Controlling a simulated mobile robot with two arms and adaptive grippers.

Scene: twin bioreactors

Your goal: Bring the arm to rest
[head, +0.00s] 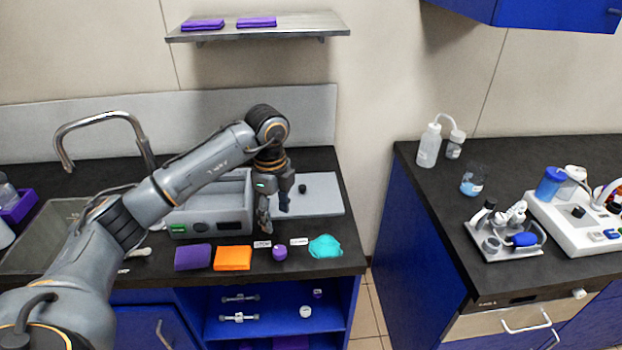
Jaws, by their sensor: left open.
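My left arm comes in from the left and reaches over the left counter. Its gripper (274,222) hangs pointing down in front of the right end of a grey box-shaped device (212,213). The gripper is open, and I see nothing between its fingers. A purple round cap-like item (279,252) lies on the counter just below the fingertips, apart from them as far as I can tell. My right gripper is not in view.
A purple cloth (193,257), an orange cloth (233,258) and a teal crumpled item (325,247) lie along the front edge. A faucet (105,118) stands left. A wall shelf (258,27) hangs above. Floor separates the right counter (430,190), which holds bottles and equipment.

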